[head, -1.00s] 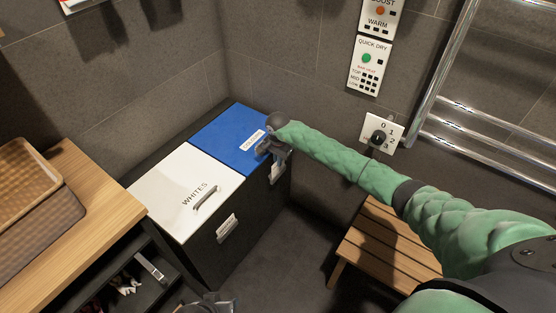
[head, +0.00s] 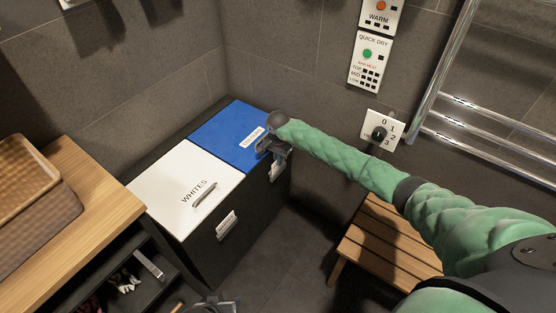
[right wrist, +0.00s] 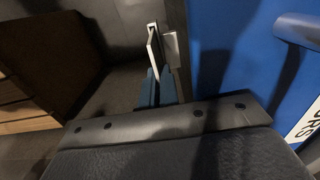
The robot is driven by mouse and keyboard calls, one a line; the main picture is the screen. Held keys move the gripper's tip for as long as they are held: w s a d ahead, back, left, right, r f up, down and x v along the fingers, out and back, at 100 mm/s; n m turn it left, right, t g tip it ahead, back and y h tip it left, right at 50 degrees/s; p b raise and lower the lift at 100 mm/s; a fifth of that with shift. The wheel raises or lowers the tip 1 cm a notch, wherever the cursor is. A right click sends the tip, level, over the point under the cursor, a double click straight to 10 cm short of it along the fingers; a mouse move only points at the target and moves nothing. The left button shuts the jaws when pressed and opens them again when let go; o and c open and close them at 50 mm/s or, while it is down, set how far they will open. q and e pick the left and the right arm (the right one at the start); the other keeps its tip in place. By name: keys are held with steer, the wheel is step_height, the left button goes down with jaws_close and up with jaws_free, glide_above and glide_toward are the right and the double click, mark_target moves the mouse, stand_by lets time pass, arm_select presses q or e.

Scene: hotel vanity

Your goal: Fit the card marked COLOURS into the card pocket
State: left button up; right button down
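The blue lid (head: 226,140) of the far hamper carries a white COLOURS label (head: 252,138); part of its lettering also shows in the right wrist view (right wrist: 306,126). My right gripper (head: 274,153) is at this hamper's upper front edge. In the right wrist view its fingers (right wrist: 157,88) appear shut on a thin pale card (right wrist: 153,45), seen nearly edge-on. The card is close beside the pale card pocket (right wrist: 172,48) on the hamper front; whether they touch is unclear. The card's marking is hidden. My left gripper (head: 210,304) is partly cut off at the bottom.
The white hamper lid (head: 180,180) marked WHITES is nearer, with a pocket (head: 227,225) on its front. A wooden counter (head: 100,200) with a basket is on the left. A slatted bench (head: 385,240) stands on the right. Floor between them is clear.

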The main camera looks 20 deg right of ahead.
arm_select(q)
steer(key=shift+w, duration=0.1)
stand_by(0.3)
arm_select(e)
steer(key=c, duration=1.6)
jaws_free()
arm_select(q)
steer(key=shift+f, duration=0.1)
